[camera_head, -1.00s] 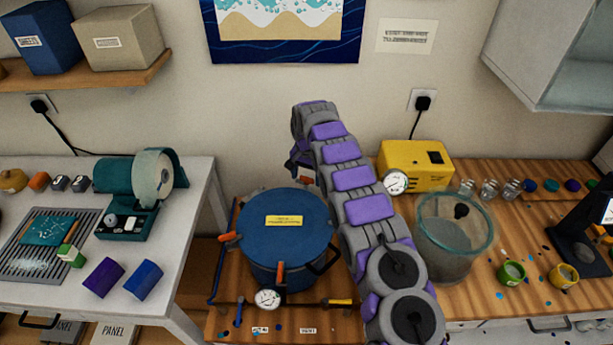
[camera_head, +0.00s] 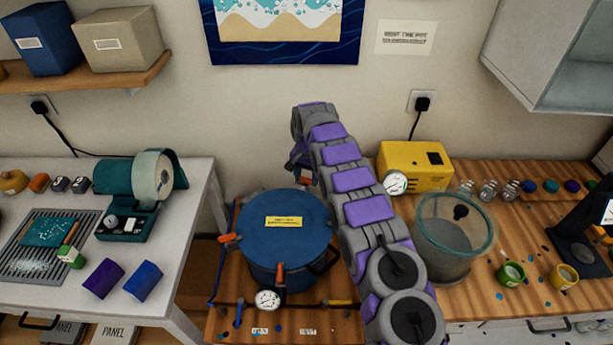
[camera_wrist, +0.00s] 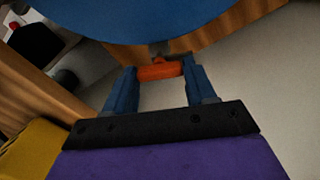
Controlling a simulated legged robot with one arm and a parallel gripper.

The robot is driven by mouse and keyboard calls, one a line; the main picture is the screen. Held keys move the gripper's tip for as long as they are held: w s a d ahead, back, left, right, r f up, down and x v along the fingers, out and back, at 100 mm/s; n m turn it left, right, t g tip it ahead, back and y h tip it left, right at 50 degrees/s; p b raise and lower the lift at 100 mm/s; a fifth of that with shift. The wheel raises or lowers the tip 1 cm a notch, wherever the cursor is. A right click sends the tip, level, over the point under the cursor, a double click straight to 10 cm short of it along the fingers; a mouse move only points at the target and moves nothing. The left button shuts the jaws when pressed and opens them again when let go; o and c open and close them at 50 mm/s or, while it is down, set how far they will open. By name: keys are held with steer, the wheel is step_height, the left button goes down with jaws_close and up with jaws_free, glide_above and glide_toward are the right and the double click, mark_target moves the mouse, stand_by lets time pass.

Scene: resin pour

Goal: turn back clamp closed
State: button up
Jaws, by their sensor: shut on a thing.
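The blue pressure pot (camera_head: 284,228) with a yellow label on its lid stands on the wooden bench. Two orange-handled clamps show on its rim, a left clamp (camera_head: 229,238) and a front clamp (camera_head: 281,273). The back clamp is hidden from the head view behind the pot and my arm. In the wrist view its orange handle (camera_wrist: 160,72) lies just below the pot's blue rim (camera_wrist: 150,18). My gripper (camera_wrist: 158,76) is shut on this handle, one blue finger at each end. In the head view my gripper (camera_head: 303,172) is behind the pot, partly hidden by my arm.
A pressure gauge (camera_head: 268,299) sits at the pot's front. A yellow pump (camera_head: 413,166) and a clear chamber (camera_head: 454,240) stand right of my arm. Small cups (camera_head: 511,274) are farther right. A teal machine (camera_head: 135,190) stands on the left table.

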steer(key=shift+r+n+p, duration=0.15)
steer(key=shift+n+p, duration=0.15)
steer(key=shift+p, duration=0.05)
steer(key=n+p, duration=0.2)
steer(key=shift+r+n+p, duration=0.15)
steer(key=shift+n+p, duration=0.15)
steer(key=shift+n, duration=0.1)
steer(key=n+p, duration=0.3)
steer(key=n, duration=0.2)
steer(key=shift+w, duration=0.1)
steer(key=n+p, duration=0.1)
steer(key=n, duration=0.3)
steer(key=shift+n, duration=0.4)
steer(key=shift+a+n+p, duration=0.1)
steer(key=shift+n+p, duration=0.5)
steer(key=shift+n, duration=1.7)
steer(key=o, duration=1)
steer(key=shift+f, duration=0.25)
steer(key=shift+o, duration=0.2)
